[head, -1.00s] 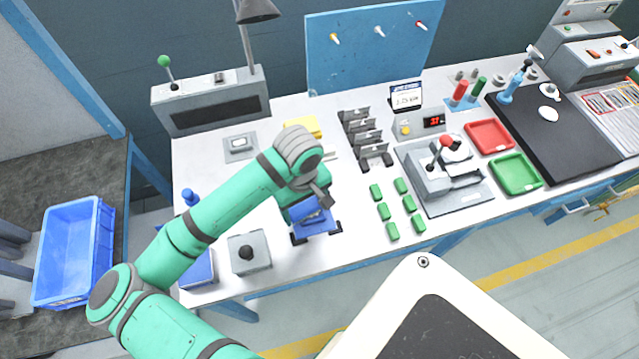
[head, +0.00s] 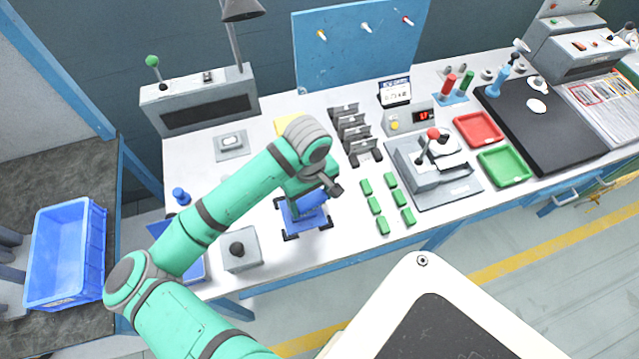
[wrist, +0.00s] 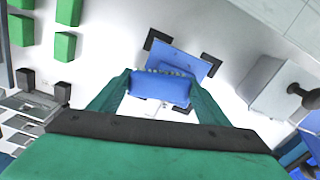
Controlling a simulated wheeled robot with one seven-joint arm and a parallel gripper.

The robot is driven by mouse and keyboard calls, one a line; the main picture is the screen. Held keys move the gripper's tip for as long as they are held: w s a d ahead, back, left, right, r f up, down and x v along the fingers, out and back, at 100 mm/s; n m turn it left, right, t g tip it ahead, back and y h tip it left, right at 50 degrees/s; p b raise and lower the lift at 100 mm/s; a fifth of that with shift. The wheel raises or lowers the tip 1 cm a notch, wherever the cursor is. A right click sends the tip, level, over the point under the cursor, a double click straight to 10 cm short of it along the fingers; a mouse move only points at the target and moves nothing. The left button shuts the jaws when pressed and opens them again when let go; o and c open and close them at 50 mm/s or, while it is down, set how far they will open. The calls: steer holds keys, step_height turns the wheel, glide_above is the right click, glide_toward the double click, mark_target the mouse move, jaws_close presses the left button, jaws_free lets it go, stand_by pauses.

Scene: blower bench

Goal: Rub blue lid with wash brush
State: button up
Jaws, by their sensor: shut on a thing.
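The blue lid (head: 292,222) lies flat on the white bench between black corner brackets. It also shows in the wrist view (wrist: 196,66), partly covered. My gripper (wrist: 158,96) is shut on the blue wash brush (wrist: 160,88), one green finger on each side of it. In the head view my gripper (head: 306,186) is over the lid and the brush (head: 313,198) shows only in part. The brush's dark, uneven fringe faces the lid and overlaps it in the wrist view. I cannot tell whether the fringe touches the lid.
A grey box with a black knob (head: 239,250) stands left of the lid. Several green blocks (head: 375,205) lie to the right, and grey holders (head: 352,135) stand behind them. A blue bin (head: 65,255) is far left. Bare bench lies between lid and blocks.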

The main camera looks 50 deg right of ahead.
steer(key=shift+s+d, duration=0.25)
steer(key=shift+d, duration=0.25)
steer(key=shift+s+r, duration=0.1)
steer(key=shift+r, duration=0.1)
step_height(320, 180, up, 3)
steer(key=shift+f, duration=0.1)
steer(key=shift+r, duration=1.9)
steer(key=shift+w+r, duration=0.25)
steer(key=shift+r, duration=0.4)
steer(key=shift+s, duration=0.2)
steer(key=shift+w+a, duration=0.1)
steer(key=shift+a, duration=0.05)
